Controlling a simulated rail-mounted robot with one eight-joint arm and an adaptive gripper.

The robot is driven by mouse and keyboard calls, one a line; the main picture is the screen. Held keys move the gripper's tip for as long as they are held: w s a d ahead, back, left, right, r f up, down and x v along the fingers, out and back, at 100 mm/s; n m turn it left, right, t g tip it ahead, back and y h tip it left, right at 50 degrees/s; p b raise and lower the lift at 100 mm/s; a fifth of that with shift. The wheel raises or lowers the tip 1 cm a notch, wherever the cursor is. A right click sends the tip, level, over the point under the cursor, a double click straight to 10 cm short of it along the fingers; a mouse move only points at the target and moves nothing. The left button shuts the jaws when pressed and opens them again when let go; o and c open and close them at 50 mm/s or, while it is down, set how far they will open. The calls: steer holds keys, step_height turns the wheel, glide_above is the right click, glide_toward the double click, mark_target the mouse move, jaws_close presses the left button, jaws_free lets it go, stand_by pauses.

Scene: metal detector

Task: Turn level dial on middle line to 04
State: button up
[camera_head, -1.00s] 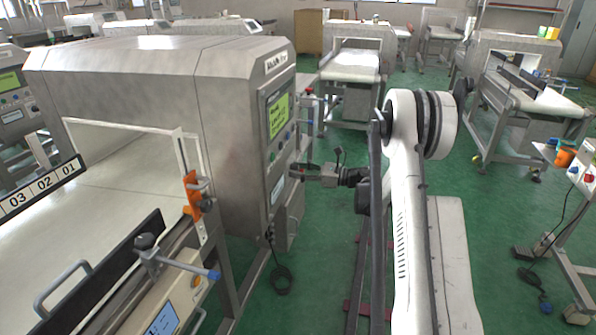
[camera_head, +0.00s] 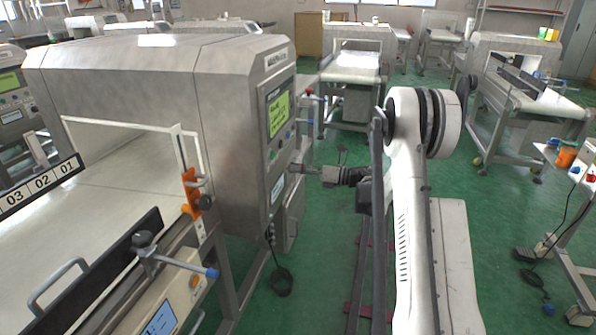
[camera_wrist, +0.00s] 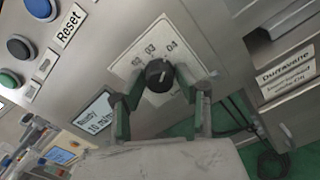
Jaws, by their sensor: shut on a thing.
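The black level dial (camera_wrist: 159,75) sits on a pale plate on the metal detector's side panel, in the middle of the wrist view. The numbers 03 and 04 show above it, 04 to the right, with another mark to the left that is hard to read. My gripper (camera_wrist: 157,83) has one dark finger on each side of the dial and is shut on it. A light pointer mark shows on the dial's face; which number it points to is unclear. In the head view my gripper (camera_head: 296,168) is at the panel's right face, and the dial is too small to make out.
The metal detector (camera_head: 235,130) has a lit green screen (camera_head: 279,113). Green floor is open behind my arm.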

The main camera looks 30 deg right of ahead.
stand_by(0.3)
steer(key=o, duration=1.1)
steer(key=shift+o, duration=0.2)
steer(key=v, duration=1.2)
